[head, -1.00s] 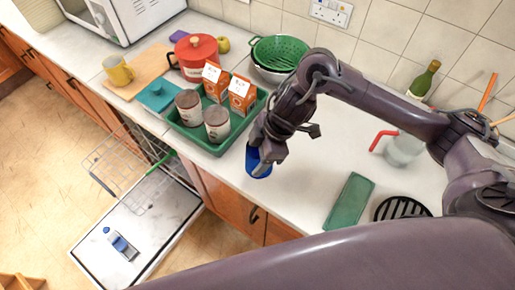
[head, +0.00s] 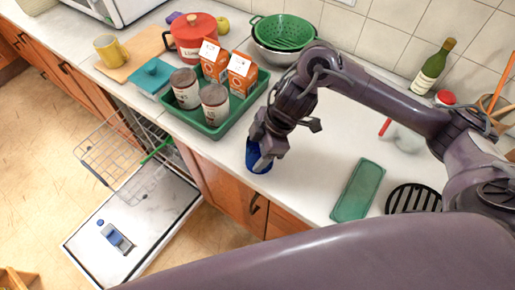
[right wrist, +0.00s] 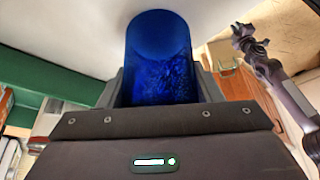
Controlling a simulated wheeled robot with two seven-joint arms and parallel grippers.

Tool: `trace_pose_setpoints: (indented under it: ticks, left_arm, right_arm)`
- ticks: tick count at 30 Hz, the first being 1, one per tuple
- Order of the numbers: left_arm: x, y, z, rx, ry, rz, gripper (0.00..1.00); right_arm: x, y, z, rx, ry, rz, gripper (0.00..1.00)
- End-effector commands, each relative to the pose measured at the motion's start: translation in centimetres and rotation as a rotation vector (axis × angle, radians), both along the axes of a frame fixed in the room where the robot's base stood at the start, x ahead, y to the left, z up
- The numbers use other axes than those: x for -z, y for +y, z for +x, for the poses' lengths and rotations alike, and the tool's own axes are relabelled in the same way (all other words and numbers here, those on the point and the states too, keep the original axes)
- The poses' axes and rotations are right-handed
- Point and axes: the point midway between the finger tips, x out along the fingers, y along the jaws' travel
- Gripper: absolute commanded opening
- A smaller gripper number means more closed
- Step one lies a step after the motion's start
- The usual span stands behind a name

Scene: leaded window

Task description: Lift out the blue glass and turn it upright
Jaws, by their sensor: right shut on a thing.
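My right gripper (head: 268,147) is shut on the blue glass (head: 254,157). In the head view the glass is by the worktop's front edge, right of the green tray, and the gripper hides part of it. In the right wrist view the blue glass (right wrist: 160,60) sits between the fingers, with a smooth round end at the top. I cannot tell whether that end is its mouth or its base, or whether the glass touches the worktop. My left gripper (right wrist: 250,42) shows small at the upper right of the right wrist view; its jaws are unclear.
The green tray (head: 226,124) holds cartons and jars. A dishwasher rack (head: 125,165) stands out beyond an open door (head: 150,225) at lower left. A green flat box (head: 358,190) and a black round rack (head: 413,198) lie to the right. Clear worktop (head: 315,150) lies between.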

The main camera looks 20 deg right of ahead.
Motion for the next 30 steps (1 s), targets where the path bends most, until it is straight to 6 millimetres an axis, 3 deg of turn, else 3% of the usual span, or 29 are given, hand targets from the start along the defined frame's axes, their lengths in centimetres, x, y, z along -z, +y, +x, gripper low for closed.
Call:
trace_pose_setpoints:
  ticks: [24, 25, 30]
  left_arm:
    - [0.5, -0.2, 0.0, 0.002, 0.001, -0.003, 0.16]
    - [0.5, -0.2, 0.0, 0.002, 0.001, -0.003, 0.16]
    - [0.4, -0.1, 0.0, 0.003, 0.0, -0.001, 0.16]
  right_arm:
    - [1.0, 0.0, 0.0, 0.0, 0.0, 0.0, 0.3]
    - [0.9, 0.0, 0.0, 0.0, 0.0, 0.0, 0.63]
    - [0.9, 0.0, 0.0, 0.0, 0.0, 0.0, 0.84]
